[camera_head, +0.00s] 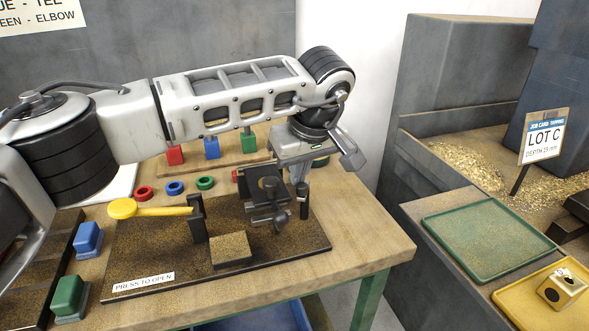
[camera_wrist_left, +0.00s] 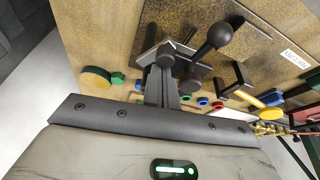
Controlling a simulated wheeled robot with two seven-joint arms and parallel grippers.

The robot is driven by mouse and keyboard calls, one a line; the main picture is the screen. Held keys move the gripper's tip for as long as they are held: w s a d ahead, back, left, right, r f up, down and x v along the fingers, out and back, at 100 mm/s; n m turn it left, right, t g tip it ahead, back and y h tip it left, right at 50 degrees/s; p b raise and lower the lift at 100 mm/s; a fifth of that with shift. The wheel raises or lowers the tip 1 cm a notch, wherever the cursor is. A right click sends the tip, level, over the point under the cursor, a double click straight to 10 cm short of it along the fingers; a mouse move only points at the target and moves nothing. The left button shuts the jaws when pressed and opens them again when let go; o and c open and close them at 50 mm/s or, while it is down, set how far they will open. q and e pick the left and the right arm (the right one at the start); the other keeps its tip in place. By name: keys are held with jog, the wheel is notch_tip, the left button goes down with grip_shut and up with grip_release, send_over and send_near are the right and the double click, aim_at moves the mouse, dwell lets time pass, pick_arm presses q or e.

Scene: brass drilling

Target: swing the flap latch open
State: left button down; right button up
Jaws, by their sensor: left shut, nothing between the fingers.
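A dark clamp fixture (camera_head: 268,190) stands on the brown speckled base plate (camera_head: 140,262), at its back right. It has a round-ended black handle (camera_head: 303,200), which I take as the latch; a black ball-ended lever also shows in the wrist view (camera_wrist_left: 222,35). I cannot tell whether the latch is open. My left gripper (camera_head: 300,174) reaches down just above the fixture's right side. Its fingers are shut and empty in the wrist view (camera_wrist_left: 163,75), close beside the fixture; contact cannot be told. My right gripper is not seen.
A yellow lever (camera_head: 150,210) on a black post and a "PRESS TO OPEN" label (camera_head: 144,282) are at the plate's left. Coloured rings (camera_head: 174,187) and blocks (camera_head: 212,148) lie behind. A green tray (camera_head: 487,234) is at right. The table's front right corner is clear.

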aim_at(281, 184)
pick_arm(q)
jog(key=shift+s+d, duration=0.2)
jog(key=shift+d, duration=0.25)
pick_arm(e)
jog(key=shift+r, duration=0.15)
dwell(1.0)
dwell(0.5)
pick_arm(q)
jog(key=shift+w+a, duration=0.2)
jog(key=shift+a, duration=0.15)
jog(key=w+a, duration=0.2)
jog(key=shift+a+r, duration=0.1)
jog(key=shift+a, duration=0.2)
jog(key=w+d+v, duration=0.1)
jog(key=v, duration=0.8)
jog(key=shift+d+r, duration=0.25)
jog(key=shift+r, duration=0.2)
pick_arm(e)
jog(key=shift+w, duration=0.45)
